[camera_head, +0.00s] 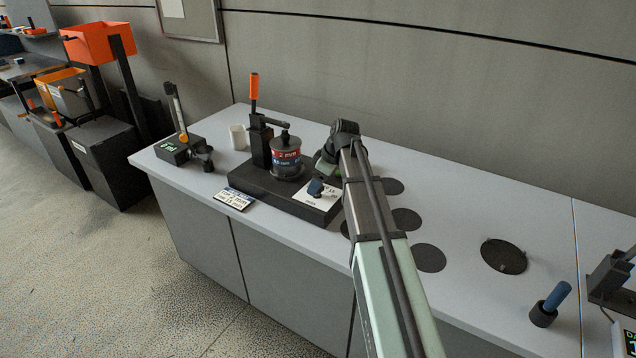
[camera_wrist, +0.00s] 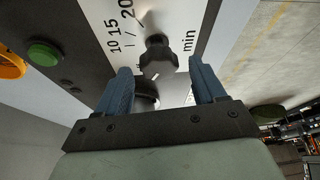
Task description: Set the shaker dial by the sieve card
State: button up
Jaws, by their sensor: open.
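The shaker (camera_head: 268,187) is a black base on the counter with a round sieve stack (camera_head: 287,160) in red and blue bands, one reading "2 mm". Its white dial plate (camera_head: 328,201) is at the front right corner. In the wrist view the black lobed dial knob (camera_wrist: 157,56) sits on the plate by "10", "15", "20" and "min"; its setting cannot be told. My gripper (camera_wrist: 160,72) is open, its blue fingers on either side of the knob, with gaps visible. In the head view my gripper (camera_head: 317,187) is over the plate. The sieve card (camera_head: 234,199) lies left of the shaker, its print too small to read.
A green button (camera_wrist: 44,53) is near the dial plate. A scale-like device (camera_head: 178,150) and white cup (camera_head: 238,137) are left.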

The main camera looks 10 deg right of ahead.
jog(key=shift+a+f, duration=0.1)
jog(key=shift+f, duration=0.1)
jog(key=shift+c, duration=0.3)
jog(key=c, duration=1)
